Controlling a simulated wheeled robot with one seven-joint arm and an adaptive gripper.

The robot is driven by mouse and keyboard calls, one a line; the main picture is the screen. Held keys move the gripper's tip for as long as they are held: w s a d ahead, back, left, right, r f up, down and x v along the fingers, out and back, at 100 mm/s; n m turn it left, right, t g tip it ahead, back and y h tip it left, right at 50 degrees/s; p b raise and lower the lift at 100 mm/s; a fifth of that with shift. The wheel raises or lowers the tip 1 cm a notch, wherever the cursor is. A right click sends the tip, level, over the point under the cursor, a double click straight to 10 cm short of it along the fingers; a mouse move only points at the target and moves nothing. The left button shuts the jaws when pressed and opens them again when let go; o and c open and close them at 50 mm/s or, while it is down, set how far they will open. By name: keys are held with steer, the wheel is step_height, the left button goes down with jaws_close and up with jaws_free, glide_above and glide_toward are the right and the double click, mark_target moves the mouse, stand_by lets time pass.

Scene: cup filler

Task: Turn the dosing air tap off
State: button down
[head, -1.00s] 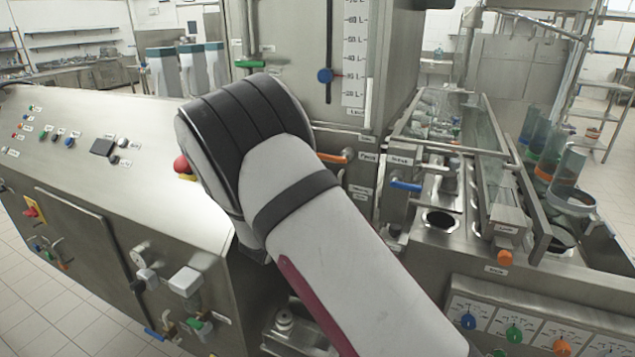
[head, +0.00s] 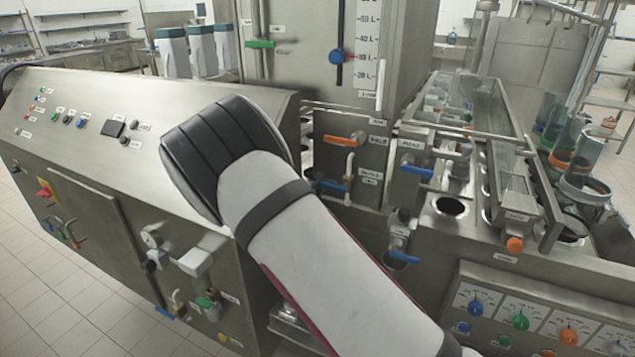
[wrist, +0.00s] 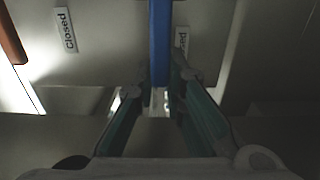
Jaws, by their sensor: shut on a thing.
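In the wrist view my gripper (wrist: 158,88) has its two green-sided fingers on either side of a blue bar handle (wrist: 160,38) and is shut on it. The handle runs straight up the middle of that view. Printed "closed" labels (wrist: 66,30) show to its left and right. Blue handles show near the arm (head: 333,187), on the filler block (head: 416,172) and lower down (head: 403,256). I cannot tell which tap is the dosing air tap.
An orange handle (head: 343,138) sits on the tank's lower front, and its edge may be the orange bar at the wrist view's left (wrist: 12,38). A control cabinet (head: 100,200) stands left. The cup line (head: 450,207) and a dial panel (head: 540,320) are right.

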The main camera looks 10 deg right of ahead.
stand_by(0.3)
steer(key=c, duration=1.6)
jaws_free()
steer(key=shift+a, duration=0.1)
steer(key=v, duration=1.2)
